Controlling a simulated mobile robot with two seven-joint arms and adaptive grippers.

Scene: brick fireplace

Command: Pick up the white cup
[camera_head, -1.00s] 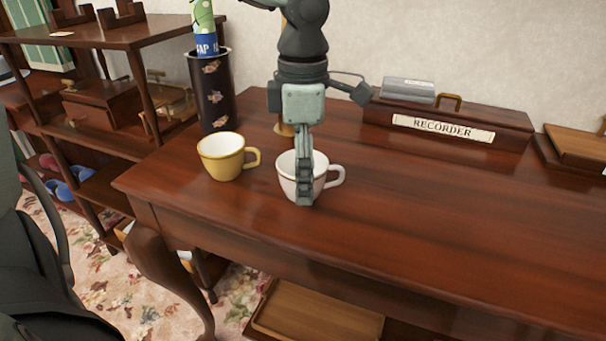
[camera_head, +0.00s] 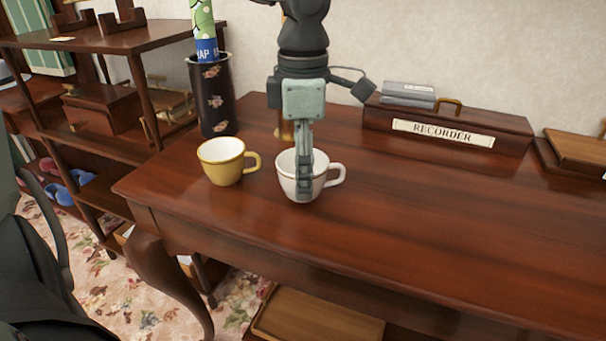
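The white cup (camera_head: 288,177) is upright above the wooden table, its handle pointing right. My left gripper (camera_head: 303,185) comes down over it from above, with one finger in front of the cup's near side. The other finger is hidden. The gripper appears shut on the cup and holds it at, or very slightly above, the tabletop; the small gap is hard to see. A yellow cup (camera_head: 221,167) stands upright just to the left, apart from the white cup. My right gripper is not in view.
The wooden table (camera_head: 430,230) is clear to the right and in front. A dark vase (camera_head: 213,100) stands behind the yellow cup. A box labelled RECORDER (camera_head: 490,129) lies at the back right. A shelf unit (camera_head: 105,45) stands to the left.

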